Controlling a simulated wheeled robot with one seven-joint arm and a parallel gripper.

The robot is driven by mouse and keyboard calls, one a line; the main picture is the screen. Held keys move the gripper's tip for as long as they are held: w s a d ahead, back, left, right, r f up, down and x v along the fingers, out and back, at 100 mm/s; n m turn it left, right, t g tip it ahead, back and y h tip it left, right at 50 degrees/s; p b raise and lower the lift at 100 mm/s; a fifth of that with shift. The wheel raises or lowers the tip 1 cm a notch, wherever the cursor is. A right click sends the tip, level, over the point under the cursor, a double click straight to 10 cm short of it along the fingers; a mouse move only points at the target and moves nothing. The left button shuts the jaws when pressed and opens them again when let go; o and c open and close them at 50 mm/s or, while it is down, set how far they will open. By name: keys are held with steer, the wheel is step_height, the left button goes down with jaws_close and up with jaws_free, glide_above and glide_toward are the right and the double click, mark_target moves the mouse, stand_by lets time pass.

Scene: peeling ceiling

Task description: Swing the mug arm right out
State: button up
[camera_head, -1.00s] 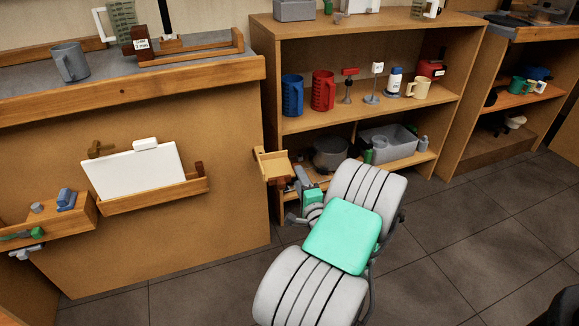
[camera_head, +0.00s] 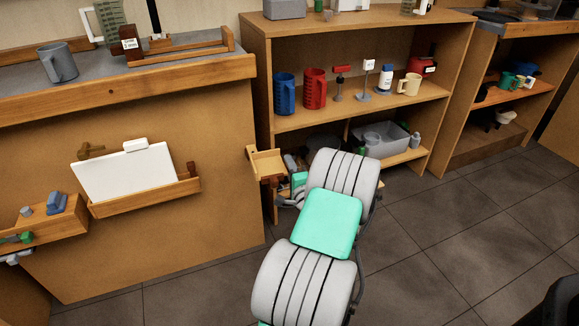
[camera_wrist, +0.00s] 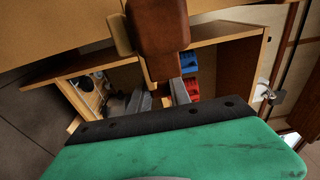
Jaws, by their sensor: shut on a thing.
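The mug arm (camera_head: 264,165) is a light wooden piece with a dark brown peg, sticking out at the right end of the wooden counter. In the wrist view, its brown wood (camera_wrist: 158,28) fills the top middle and reaches down between my fingers. My gripper (camera_wrist: 160,92) is shut on this brown part, with one grey finger on each side. In the head view, my gripper (camera_head: 292,170) is at the right side of the mug arm, and my wrist and forearm partly hide it. The exact contact is too small to see.
A wall rack with a white board (camera_head: 124,170) is on the counter front. Tiled floor (camera_head: 455,235) is free at right.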

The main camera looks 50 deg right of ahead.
jaws_close()
stand_by(0.8)
